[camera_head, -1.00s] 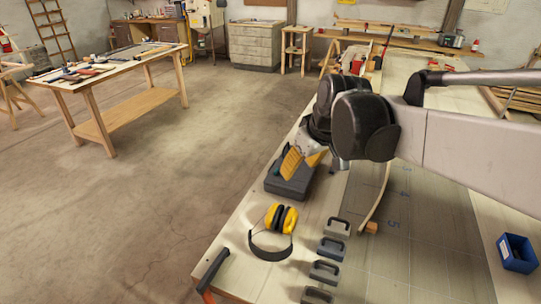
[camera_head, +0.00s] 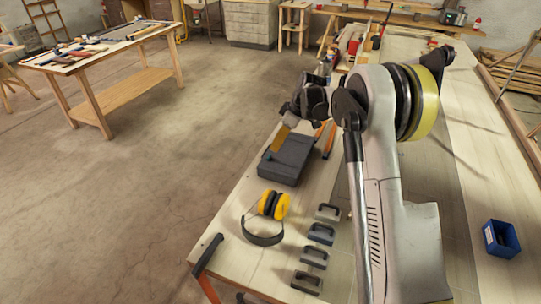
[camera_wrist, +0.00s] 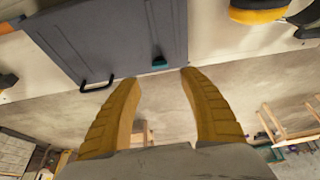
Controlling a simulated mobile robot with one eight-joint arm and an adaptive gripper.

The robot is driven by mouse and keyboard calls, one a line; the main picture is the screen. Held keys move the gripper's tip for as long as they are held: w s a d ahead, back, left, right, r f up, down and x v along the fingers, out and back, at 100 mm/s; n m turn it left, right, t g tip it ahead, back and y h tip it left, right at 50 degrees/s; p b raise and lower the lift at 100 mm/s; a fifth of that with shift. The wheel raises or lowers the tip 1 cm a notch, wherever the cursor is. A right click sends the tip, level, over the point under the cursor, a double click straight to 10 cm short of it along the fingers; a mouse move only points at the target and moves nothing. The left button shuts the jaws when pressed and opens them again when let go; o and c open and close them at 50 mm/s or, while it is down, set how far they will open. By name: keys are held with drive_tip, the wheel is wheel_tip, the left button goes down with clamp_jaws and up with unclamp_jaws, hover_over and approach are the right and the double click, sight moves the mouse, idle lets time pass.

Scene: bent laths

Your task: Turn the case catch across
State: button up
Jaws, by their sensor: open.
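The dark grey case (camera_head: 290,160) lies flat near the left edge of the workbench; it fills the upper left of the wrist view (camera_wrist: 100,35). Its small teal catch (camera_wrist: 158,61) sits at the case edge, beside the black handle (camera_wrist: 97,85). The catch looks upright in the wrist view; its exact angle is hard to tell. My gripper (camera_wrist: 160,77) is open and empty, its yellow fingers either side of the catch's line, tips just short of it. In the head view my gripper (camera_head: 276,146) is at the case's left edge, partly hidden.
Yellow ear muffs (camera_head: 273,205) lie in front of the case. Several grey handled blocks (camera_head: 320,233) stand in a row to their right. Orange-handled tools (camera_head: 326,137) lie right of the case. A blue bin (camera_head: 502,239) is far right. Open floor lies left.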

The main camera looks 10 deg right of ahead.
sight(270, 156)
drive_tip(key=b+x, duration=0.1)
drive_tip(key=x, duration=0.7)
drive_tip(key=shift+f, duration=0.15)
clamp_jaws()
